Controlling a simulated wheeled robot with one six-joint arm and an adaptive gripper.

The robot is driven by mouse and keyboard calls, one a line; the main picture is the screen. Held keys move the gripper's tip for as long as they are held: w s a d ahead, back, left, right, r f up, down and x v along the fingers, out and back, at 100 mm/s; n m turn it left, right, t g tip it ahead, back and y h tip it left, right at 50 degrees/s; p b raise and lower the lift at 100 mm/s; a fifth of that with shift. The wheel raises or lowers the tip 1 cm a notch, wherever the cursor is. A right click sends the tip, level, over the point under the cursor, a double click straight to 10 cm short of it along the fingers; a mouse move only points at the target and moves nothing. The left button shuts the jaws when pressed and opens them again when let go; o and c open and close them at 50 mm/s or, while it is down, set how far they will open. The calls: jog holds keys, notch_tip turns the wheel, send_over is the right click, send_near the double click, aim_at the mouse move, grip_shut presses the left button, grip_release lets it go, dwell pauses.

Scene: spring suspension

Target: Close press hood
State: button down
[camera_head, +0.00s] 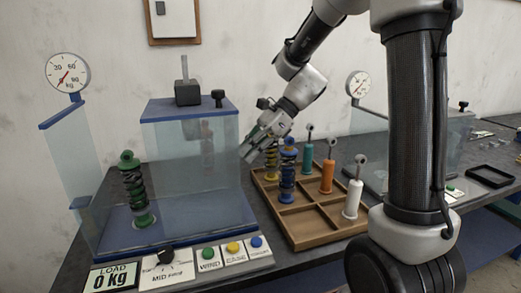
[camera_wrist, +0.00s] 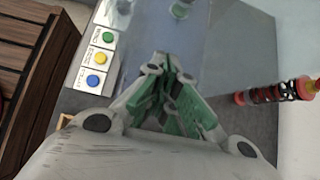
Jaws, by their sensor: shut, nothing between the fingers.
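The press on the left has a transparent hood (camera_head: 190,160) with a blue top, standing over the right part of its blue base. A separate clear panel (camera_head: 75,155) with a blue top edge stands at the left, with a gap between it and the hood. A dark-green spring shock (camera_head: 133,190) stands upright on the base in that gap. My gripper (camera_head: 252,148) is just right of the hood, above the tray's far corner. In the wrist view its green fingers (camera_wrist: 170,95) are shut and empty. I cannot tell whether they touch the hood.
A wooden tray (camera_head: 300,240) right of the press holds several upright shocks. Green, yellow and blue buttons (camera_head: 233,249) and a knob (camera_head: 166,257) line the press front. A red and black shock (camera_wrist: 275,92) shows in the wrist view. A second press stands behind my arm.

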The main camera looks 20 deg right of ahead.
aim_at(195, 154)
jog(key=a, duration=1.7)
jog(key=shift+a, duration=0.1)
